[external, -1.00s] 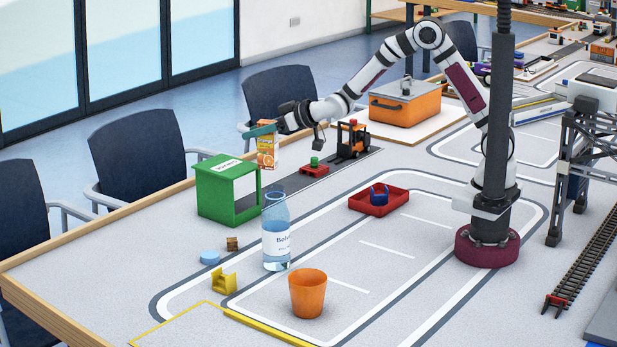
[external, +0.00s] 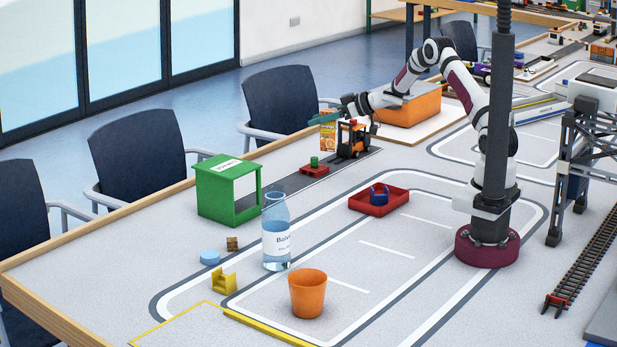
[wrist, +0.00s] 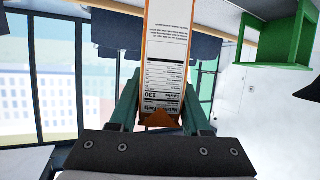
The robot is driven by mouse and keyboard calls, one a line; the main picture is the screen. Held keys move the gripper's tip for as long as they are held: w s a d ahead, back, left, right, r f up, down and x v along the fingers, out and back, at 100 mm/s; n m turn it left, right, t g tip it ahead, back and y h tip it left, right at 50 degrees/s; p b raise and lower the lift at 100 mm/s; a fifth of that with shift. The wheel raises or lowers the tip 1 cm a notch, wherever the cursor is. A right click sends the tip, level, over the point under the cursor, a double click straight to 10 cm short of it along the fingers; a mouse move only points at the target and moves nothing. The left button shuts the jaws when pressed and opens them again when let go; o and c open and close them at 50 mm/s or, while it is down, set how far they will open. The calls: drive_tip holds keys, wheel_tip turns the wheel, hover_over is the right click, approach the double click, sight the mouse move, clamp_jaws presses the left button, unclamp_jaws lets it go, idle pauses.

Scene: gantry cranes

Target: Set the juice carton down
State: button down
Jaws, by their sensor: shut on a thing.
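The juice carton (external: 327,135) is orange and white. It is held upright beside the orange toy forklift, near the table's far edge. I cannot tell whether the carton's bottom touches the table.
The orange forklift (external: 351,140) stands close to the carton. A red pallet with a green piece (external: 314,168), a green box (external: 224,190) and an orange case (external: 408,108) are nearby. A bottle (external: 276,240) and orange cup (external: 307,295) stand nearer the camera.

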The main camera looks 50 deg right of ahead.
drive_tip(key=w+a+f, duration=0.1)
drive_tip(key=a+f, duration=0.1)
drive_tip(key=f, duration=0.1)
drive_tip(key=w+a+f, duration=0.2)
drive_tip(key=a+f, duration=0.1)
drive_tip(key=w+a+f, duration=0.2)
drive_tip(key=f, duration=0.1)
drive_tip(key=shift+w+a+f, duration=0.15)
drive_tip(key=shift+a, duration=0.05)
drive_tip(key=shift+f, duration=0.15)
drive_tip(key=shift+c, duration=1.8)
unclamp_jaws()
